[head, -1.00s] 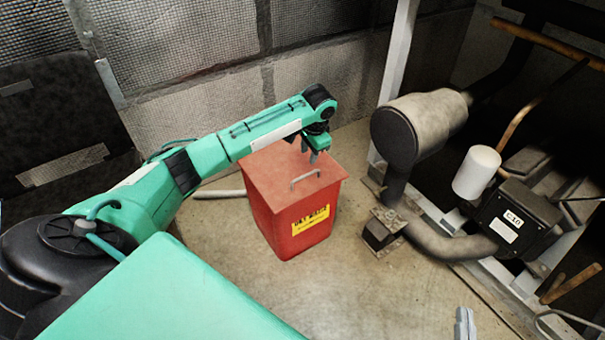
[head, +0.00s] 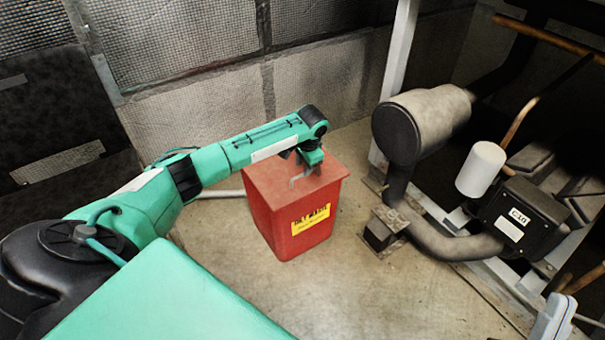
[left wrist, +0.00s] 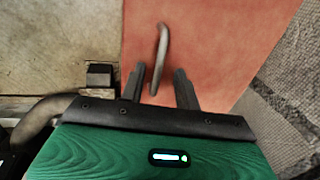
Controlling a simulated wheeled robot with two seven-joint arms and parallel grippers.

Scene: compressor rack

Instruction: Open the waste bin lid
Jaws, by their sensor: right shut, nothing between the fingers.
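The red waste bin (head: 285,235) stands on the floor with its flat lid (head: 265,172) down. A thin metal loop handle (head: 304,180) sits on the lid, and it also shows in the left wrist view (left wrist: 161,50). My left gripper (head: 311,171) is just above the lid at the handle. In the left wrist view its fingers (left wrist: 159,88) are apart, with the near end of the handle between them; I cannot tell whether they touch it.
The compressor rack with a grey cylinder (head: 428,120), pipes and a white canister (head: 481,169) stands right of the bin. A mesh wall (head: 190,95) is behind. The floor in front of the bin (head: 350,285) is clear.

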